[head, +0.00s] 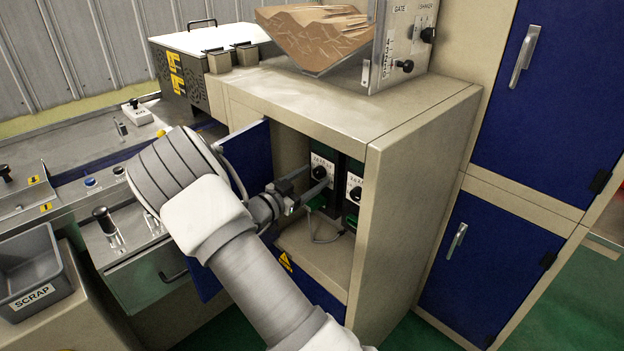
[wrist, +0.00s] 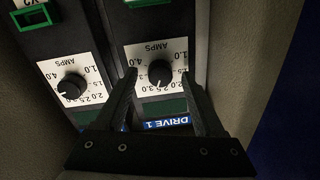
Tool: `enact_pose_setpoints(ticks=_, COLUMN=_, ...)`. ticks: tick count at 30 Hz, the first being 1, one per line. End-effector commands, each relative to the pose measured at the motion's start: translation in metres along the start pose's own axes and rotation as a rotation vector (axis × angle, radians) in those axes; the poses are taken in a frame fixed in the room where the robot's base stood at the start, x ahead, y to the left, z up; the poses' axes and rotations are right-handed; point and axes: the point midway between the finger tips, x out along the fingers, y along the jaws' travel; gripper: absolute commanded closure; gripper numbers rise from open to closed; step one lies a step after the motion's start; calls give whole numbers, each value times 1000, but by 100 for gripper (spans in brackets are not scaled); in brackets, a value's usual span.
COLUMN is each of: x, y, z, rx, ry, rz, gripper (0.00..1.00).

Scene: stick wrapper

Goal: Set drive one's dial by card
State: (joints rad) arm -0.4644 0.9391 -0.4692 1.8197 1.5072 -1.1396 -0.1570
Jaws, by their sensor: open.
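Drive one's dial, a black knob (wrist: 160,73) on a white AMPS plate, shows upside down in the wrist view above a blue DRIVE 1 label (wrist: 168,123). Its scale shows figures from 1.0 to 4.0; I cannot tell its exact setting. My gripper (wrist: 159,78) is open, with one fingertip on each side of the knob in the picture; I cannot tell whether they touch it. In the head view, my gripper (head: 316,177) reaches into the open cabinet at the left dial (head: 319,172). No readable setting card shows.
A second AMPS dial (wrist: 72,87) sits beside drive one's. The cabinet's blue door (head: 247,160) stands open left of my gripper, and the beige side wall (head: 405,200) bounds the right. A grey scrap bin (head: 32,270) stands far left.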

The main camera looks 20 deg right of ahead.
Motion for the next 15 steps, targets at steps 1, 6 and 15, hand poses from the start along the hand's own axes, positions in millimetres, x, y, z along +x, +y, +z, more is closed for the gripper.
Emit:
enact_pose_setpoints(ticks=1, x=4, y=0, z=0, rx=0, ry=0, rz=0, gripper=29)
enact_pose_setpoints(ticks=6, x=7, y=0, z=0, rx=0, ry=-1, rz=-1, gripper=29)
enact_pose_setpoints(ticks=15, x=6, y=0, z=0, rx=0, ry=-1, rz=-1, gripper=56)
